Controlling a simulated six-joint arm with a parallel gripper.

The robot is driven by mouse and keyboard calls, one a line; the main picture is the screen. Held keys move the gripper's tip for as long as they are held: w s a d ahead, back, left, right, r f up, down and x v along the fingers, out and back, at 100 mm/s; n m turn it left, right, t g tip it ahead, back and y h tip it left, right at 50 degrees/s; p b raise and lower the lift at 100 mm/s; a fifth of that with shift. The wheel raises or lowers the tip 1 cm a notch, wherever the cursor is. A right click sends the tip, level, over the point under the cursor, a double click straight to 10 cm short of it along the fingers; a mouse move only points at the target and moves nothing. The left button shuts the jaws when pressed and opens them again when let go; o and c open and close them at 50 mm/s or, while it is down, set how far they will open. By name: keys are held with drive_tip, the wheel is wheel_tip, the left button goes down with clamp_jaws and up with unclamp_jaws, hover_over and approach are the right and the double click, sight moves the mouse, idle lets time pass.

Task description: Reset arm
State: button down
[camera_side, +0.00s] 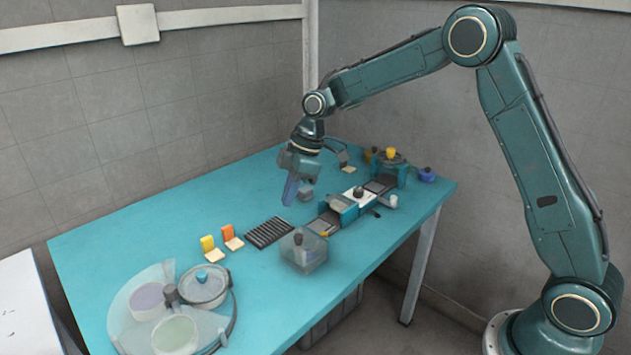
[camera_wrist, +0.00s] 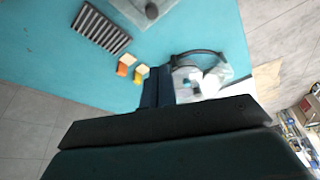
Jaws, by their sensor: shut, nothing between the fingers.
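My gripper (camera_side: 289,192) points down above the far-middle part of the teal table (camera_side: 130,240). Its blue fingers are together and hold nothing. In the wrist view the fingers (camera_wrist: 158,86) show as a dark blue block at the middle, in front of part of the table. In the side view my gripper is behind and above the black slotted rack (camera_side: 270,232) and left of the teal and white machine (camera_side: 352,205). The fingertips appear clear of the tabletop, but their exact height is hard to tell.
A clear box (camera_side: 303,250) stands near the middle. A round clear tray with dishes (camera_side: 135,293) fills the near left. A blue item (camera_side: 427,174) sits far right. The table's back left is clear.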

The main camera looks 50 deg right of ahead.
drive_tip(key=s+d+r+m+t+h, duration=0.2)
drive_tip(key=s+r+m, duration=0.4)
drive_tip(key=s+r, duration=0.8)
drive_tip(key=s+d+m+t+h, duration=0.1)
drive_tip(key=s+d+m, duration=0.2)
drive_tip(key=s, duration=1.7)
drive_tip(key=shift+s+f+m+t+h, duration=0.3)
drive_tip(key=shift+s+f+m+t, duration=0.1)
drive_tip(key=shift+m, duration=1.4)
